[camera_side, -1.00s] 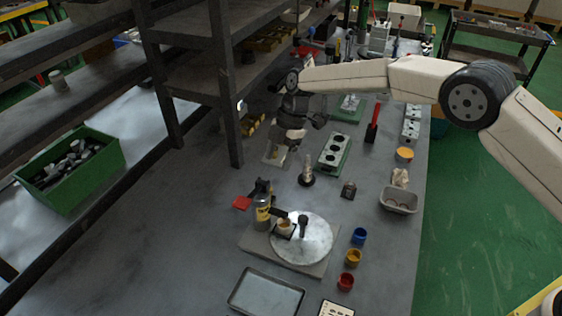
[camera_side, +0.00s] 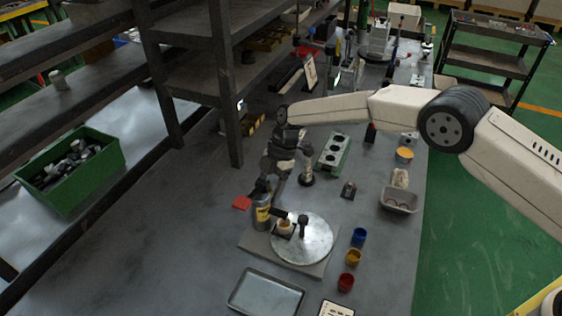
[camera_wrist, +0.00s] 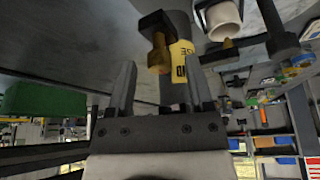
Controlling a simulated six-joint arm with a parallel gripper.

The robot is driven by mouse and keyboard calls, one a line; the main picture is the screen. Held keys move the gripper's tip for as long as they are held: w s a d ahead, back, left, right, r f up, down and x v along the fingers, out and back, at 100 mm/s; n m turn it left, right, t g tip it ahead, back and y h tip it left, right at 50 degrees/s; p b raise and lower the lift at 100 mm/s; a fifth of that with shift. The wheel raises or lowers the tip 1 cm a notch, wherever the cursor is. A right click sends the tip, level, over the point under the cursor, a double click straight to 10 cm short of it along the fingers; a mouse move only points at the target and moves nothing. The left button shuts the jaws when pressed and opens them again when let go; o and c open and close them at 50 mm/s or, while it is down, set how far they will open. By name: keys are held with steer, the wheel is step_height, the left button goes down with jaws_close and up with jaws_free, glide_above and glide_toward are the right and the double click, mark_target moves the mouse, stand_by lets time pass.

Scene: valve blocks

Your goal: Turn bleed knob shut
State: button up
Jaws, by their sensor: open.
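A grey cylinder with a yellow label (camera_side: 262,212) stands at the left of a round metal disc (camera_side: 316,240). In the wrist view the labelled cylinder (camera_wrist: 181,62) is behind a brass-coloured piece (camera_wrist: 159,55) with a black part at its top. This brass piece may be the bleed knob; I cannot tell for sure. My gripper (camera_side: 276,182) is above and just behind the cylinder in the side view. In the wrist view my gripper (camera_wrist: 160,72) has its fingers apart, with the brass piece appearing between the tips. No contact is visible.
A dark shelf post (camera_side: 225,90) stands left of my arm. A white cup (camera_wrist: 223,18) is close to the cylinder. Blue, yellow and red cups (camera_side: 352,258) line the right side. A metal tray (camera_side: 265,294) lies in front. The bench left of the disc is mostly clear.

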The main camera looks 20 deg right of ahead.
steer(key=shift+c, duration=0.2)
jaws_close()
steer(key=shift+s+m+t, duration=0.15)
steer(key=shift+m+t, duration=0.65)
steer(key=shift+m, duration=1.4)
steer(key=shift+o, duration=0.2)
jaws_free()
steer(key=shift+y, duration=0.3)
steer(key=v, duration=0.8)
